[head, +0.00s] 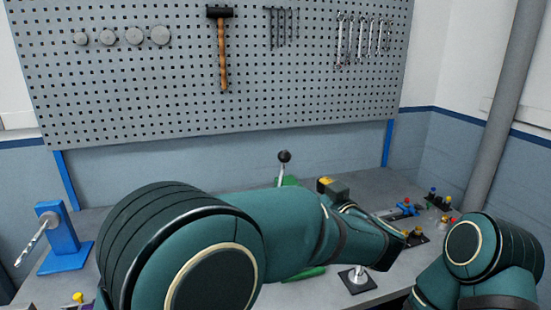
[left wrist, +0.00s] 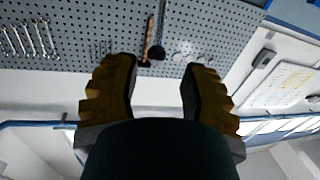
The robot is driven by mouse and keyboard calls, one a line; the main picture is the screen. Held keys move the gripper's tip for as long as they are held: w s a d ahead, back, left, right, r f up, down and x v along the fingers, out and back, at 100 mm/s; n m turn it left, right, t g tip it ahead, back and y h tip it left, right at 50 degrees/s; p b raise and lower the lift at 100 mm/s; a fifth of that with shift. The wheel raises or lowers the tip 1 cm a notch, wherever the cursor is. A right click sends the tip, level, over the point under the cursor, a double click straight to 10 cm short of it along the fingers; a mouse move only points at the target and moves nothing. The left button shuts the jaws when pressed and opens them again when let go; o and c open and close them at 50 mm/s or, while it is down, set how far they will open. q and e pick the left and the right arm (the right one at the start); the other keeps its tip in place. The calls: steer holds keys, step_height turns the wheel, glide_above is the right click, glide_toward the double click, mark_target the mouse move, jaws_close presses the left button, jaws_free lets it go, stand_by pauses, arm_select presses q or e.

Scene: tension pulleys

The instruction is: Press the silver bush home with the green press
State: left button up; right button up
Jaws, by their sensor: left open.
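The green press (head: 289,181) stands on the bench in the head view, mostly hidden behind my left arm. Its lever with a black knob (head: 284,157) sticks up above the arm. My left gripper (head: 331,186) is just right of the press, partly hidden by the arm. In the left wrist view my left gripper (left wrist: 158,95) is open, with nothing between its two yellow-brown fingers. I cannot make out the silver bush in either view. My right gripper is not in view; only my right arm shows at the lower right.
A blue stand (head: 62,240) with a drill-like bit is at the left. A silver post on a black base (head: 357,280) is near the front. Several small coloured parts (head: 438,200) lie at the right. A pegboard (head: 275,80) with a hammer (head: 221,50) and wrenches is behind.

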mark_target(284, 168)
arm_select(q)
steer(key=x, duration=1.3)
steer(key=shift+r, duration=0.2)
steer(key=shift+a, duration=0.1)
jaws_close()
